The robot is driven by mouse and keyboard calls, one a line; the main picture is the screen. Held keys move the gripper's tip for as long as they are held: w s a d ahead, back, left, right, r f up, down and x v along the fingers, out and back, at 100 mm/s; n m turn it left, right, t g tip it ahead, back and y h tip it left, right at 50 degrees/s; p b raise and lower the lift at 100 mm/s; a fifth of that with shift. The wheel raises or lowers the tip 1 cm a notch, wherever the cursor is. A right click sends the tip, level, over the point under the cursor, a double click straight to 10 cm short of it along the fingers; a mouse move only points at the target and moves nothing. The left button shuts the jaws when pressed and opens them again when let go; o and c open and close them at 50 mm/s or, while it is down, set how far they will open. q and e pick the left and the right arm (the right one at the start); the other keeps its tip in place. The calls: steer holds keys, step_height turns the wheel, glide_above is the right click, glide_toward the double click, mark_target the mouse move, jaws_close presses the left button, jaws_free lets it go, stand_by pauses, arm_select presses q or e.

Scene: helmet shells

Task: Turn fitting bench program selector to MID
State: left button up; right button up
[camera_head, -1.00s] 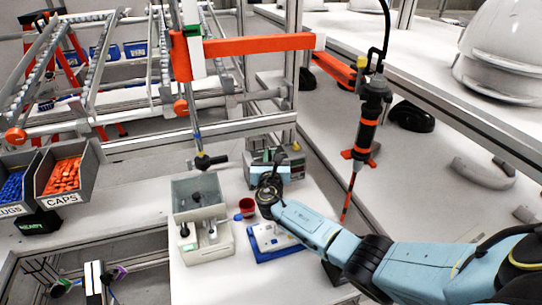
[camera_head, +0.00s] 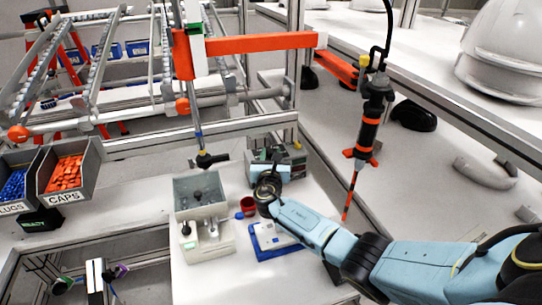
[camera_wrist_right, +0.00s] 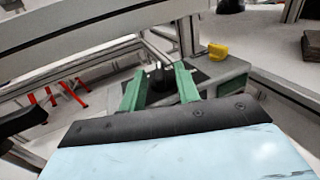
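The fitting bench unit, a grey-green box (camera_head: 292,160), stands at the back of the white bench top. My right gripper (camera_head: 262,160) reaches it from the front, and my wrist hides much of the unit's front. In the right wrist view, the two green fingers of my right gripper (camera_wrist_right: 160,84) stand apart. A dark round knob (camera_wrist_right: 160,78), which looks like the program selector, sits between their tips on the box (camera_wrist_right: 232,70). I cannot tell whether the fingers touch it. Its setting and any MID label are not readable.
A hanging screwdriver (camera_head: 368,125) is to the right. Bins of caps (camera_head: 66,178) are at far left.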

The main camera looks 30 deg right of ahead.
steer(key=shift+s, duration=0.1)
steer(key=v, duration=1.3)
steer(key=shift+p, duration=0.4)
steer(key=shift+a, duration=0.15)
